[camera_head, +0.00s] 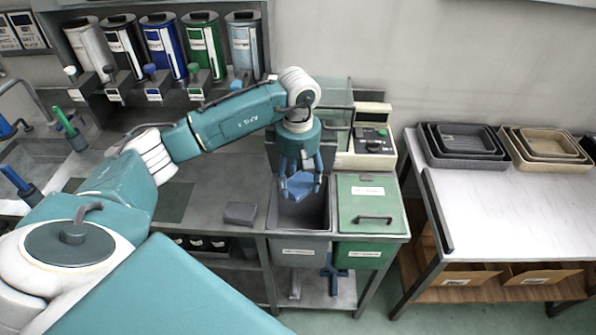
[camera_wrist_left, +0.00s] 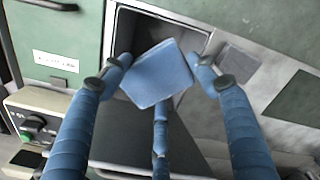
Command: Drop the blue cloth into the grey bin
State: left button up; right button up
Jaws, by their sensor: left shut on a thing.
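The blue cloth (camera_head: 300,186) is a small folded square held in my left gripper (camera_head: 301,178) above the open grey bin (camera_head: 300,246). In the left wrist view the cloth (camera_wrist_left: 160,73) sits between the blue fingers of the left gripper (camera_wrist_left: 161,85), with the open mouth of the grey bin (camera_wrist_left: 203,36) behind it. The gripper is shut on the cloth. The cloth covers part of the bin's opening, and the bin's floor is dark. My right gripper is not in view.
A green bin with a closed lid (camera_head: 370,196) stands right beside the grey bin. A grey block (camera_head: 240,213) lies on the counter to the left. A device with a green knob (camera_head: 374,140) stands behind. Nested trays (camera_head: 463,163) stand on the right table.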

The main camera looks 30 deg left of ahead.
aim_at(298, 192)
pick_arm(q)
jog(key=shift+w+a+r, duration=0.1)
jog(key=shift+a+r, duration=0.05)
jog(key=shift+a, duration=0.05)
jog(key=shift+n, duration=0.3)
jog(key=shift+w+d+f+b, duration=0.1)
jog(key=shift+f+b, duration=0.15)
jog(key=shift+f, duration=0.25)
jog(key=shift+w+d+f+b, duration=0.1)
jog(key=shift+f+b, duration=0.15)
jog(key=shift+f, duration=0.2)
notch_tip(298, 192, down, 4)
jog(key=shift+s+a+r+b, duration=0.1)
jog(key=shift+b, duration=0.9)
jog(key=shift+f, duration=0.65)
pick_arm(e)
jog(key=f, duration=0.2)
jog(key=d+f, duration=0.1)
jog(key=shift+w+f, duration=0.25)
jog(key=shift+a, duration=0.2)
pick_arm(q)
jog(key=o, duration=0.9)
jog(key=shift+o, duration=1)
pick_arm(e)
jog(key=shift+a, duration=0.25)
